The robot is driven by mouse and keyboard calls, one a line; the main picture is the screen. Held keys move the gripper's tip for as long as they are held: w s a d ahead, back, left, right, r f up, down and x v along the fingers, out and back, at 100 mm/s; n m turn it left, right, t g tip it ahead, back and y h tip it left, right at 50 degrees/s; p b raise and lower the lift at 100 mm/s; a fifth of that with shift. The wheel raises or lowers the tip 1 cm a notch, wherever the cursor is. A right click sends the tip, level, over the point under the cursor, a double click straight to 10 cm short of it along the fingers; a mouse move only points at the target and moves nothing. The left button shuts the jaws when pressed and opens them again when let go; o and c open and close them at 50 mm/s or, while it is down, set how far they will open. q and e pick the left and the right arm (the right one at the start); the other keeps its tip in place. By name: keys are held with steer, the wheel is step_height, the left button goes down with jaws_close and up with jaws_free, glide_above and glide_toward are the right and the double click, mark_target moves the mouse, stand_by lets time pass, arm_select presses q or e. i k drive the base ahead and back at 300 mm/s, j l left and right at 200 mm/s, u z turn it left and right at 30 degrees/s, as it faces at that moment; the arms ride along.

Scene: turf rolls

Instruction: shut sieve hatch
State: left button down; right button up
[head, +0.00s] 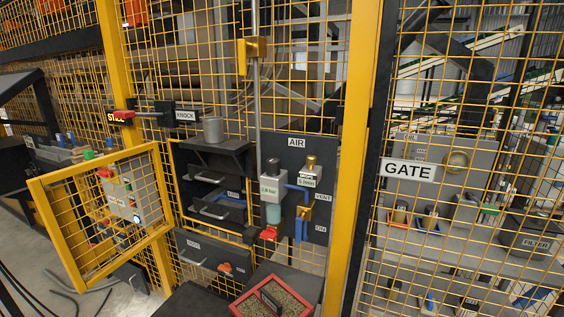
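A yellow-framed mesh hatch (48,222) stands swung open at the left of the head view, angled out from the fence. A control box with coloured buttons (124,197) shows through its mesh. Beside it, to the right, is a yellow-edged opening in the fence with black drawers (214,163) that have bar handles. I cannot read a sieve label on the hatch, but it is the one panel seen standing open. Neither of my grippers is in view.
A yellow post (351,140) and a mesh gate with a GATE sign (408,171) stand to the right. The AIR panel (297,150) has valves. A red-rimmed tray of grains (243,306) is at the front. Hoses (62,292) lie on the floor at left.

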mark_target(53, 203)
steer(key=i+j+z, duration=0.2)
steer(key=j, duration=0.45)
steer(key=j+z, duration=0.15)
steer(key=j, duration=0.55)
steer(key=i+j+z, duration=0.2)
steer(key=j, duration=0.5)
steer(key=k+j+z, duration=0.15)
steer(key=j, duration=0.5)
steer(key=j+z, duration=0.2)
steer(key=j, duration=0.5)
steer(key=j+z, duration=0.2)
steer(key=j, duration=0.5)
steer(key=k+j+z, duration=0.15)
steer(key=j, duration=0.5)
